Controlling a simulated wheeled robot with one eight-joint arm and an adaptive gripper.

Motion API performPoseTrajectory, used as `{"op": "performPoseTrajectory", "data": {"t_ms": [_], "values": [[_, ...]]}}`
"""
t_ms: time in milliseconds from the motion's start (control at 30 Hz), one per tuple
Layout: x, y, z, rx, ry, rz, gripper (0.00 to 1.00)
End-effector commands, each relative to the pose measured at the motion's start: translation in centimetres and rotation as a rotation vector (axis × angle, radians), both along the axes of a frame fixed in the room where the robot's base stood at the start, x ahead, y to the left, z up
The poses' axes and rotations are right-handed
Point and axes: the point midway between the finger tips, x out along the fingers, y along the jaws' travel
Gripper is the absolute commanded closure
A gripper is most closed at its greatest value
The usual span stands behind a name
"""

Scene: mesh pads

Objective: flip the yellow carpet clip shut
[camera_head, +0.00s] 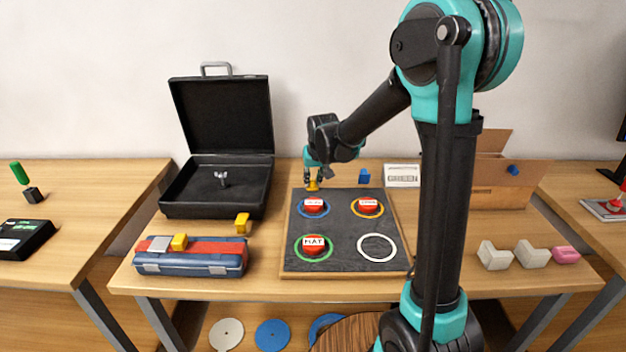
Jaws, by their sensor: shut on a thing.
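A dark grey mat on a wooden board (345,222) lies on the middle table. A small yellow clip (312,186) is at its back edge, left of the middle. My gripper (313,178) reaches down from behind and is shut on this yellow clip. The fingers partly cover it, and it is too small to tell how far it is folded over the mat edge. Another yellow piece (243,223) stands on the table left of the board.
Three red labelled pads sit in coloured rings on the mat; a white ring (377,261) is empty. A blue piece (364,176) stands behind the mat. An open black case (215,208), a blue toolbox (192,268) and a cardboard box (490,197) flank the board.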

Motion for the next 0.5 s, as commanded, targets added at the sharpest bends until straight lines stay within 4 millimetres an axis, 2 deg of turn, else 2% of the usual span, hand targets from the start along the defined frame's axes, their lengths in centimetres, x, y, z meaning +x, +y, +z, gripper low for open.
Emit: {"op": "performPoseTrajectory", "data": {"t_ms": [200,500], "values": [[-0.54,0.03,-0.51,0.000,-0.117,0.001,1.00],[-0.52,0.00,-0.51,0.000,-0.135,0.001,1.00]]}}
